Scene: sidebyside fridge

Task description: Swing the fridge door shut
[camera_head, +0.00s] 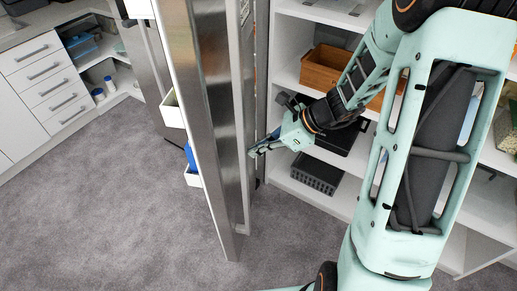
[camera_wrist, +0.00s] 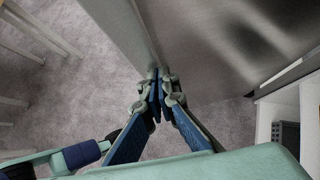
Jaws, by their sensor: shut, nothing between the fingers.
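The fridge door (camera_head: 207,110) is a tall stainless steel panel standing open in the middle of the head view. Its inner side faces left and carries white door bins. My gripper (camera_head: 252,153) is shut and empty, at the right, outer side of the door. In the wrist view my gripper's fingertips (camera_wrist: 159,75) meet close to the steel door face (camera_wrist: 215,50). I cannot tell whether they touch it. The fridge body (camera_head: 148,70) shows partly behind the door, and most of it is hidden.
White open shelves (camera_head: 290,75) stand right of the door, holding a wooden crate (camera_head: 324,70) and a dark grey box (camera_head: 317,174). White drawers (camera_head: 45,75) stand at the far left. The grey carpet (camera_head: 110,190) left of the door is clear.

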